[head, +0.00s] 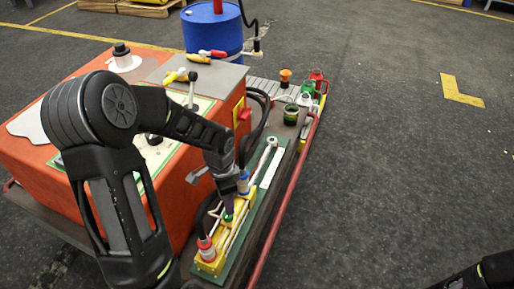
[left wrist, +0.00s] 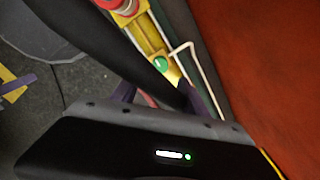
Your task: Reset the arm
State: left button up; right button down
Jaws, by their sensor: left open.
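My left arm reaches over the orange machine, and its gripper (head: 229,207) is low over the yellow boom assembly (head: 213,262) on a green plate. In the left wrist view my left gripper (left wrist: 158,96) shows two purple fingers spread apart, with a dark hose running past them. A green button (left wrist: 162,63) on the yellow part is just beyond the fingertips. I cannot tell whether they touch anything. A red cap (left wrist: 117,3) sits at the end of the yellow part. Part of my right arm shows at the lower right; its gripper is out of view.
The orange machine (head: 98,80) stands left of the green plate (head: 259,212). Black hoses (head: 259,125) loop between them. A red rail (head: 285,200) edges the bench. Green and red fittings (head: 291,115) and a blue barrel (head: 212,30) stand behind.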

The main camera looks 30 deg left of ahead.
pick_arm(q)
jog(key=shift+w, duration=0.25)
jog(key=w+d+f+n+t+h+p, duration=0.1)
jog(key=w+d+f+n+t+p, duration=0.1)
jog(key=d+n, duration=0.3)
jog(key=w+d+f+n+t+h+p, duration=0.1)
jog(key=d+n+t+h+p, duration=0.1)
jog(key=d, duration=0.6)
jog(key=s+d+f+n+g+h+p, duration=0.1)
jog(key=s+d+f+n+g+p, duration=0.1)
jog(key=s+d+p, duration=0.5)
jog(key=s+d+g, duration=0.1)
jog(key=s+d, duration=0.5)
jog(key=s, duration=0.3)
jog(key=shift+d+f+n, duration=0.15)
jog(key=shift+f+n, duration=0.15)
jog(key=shift+f, duration=0.05)
jog(key=shift+c, duration=0.3)
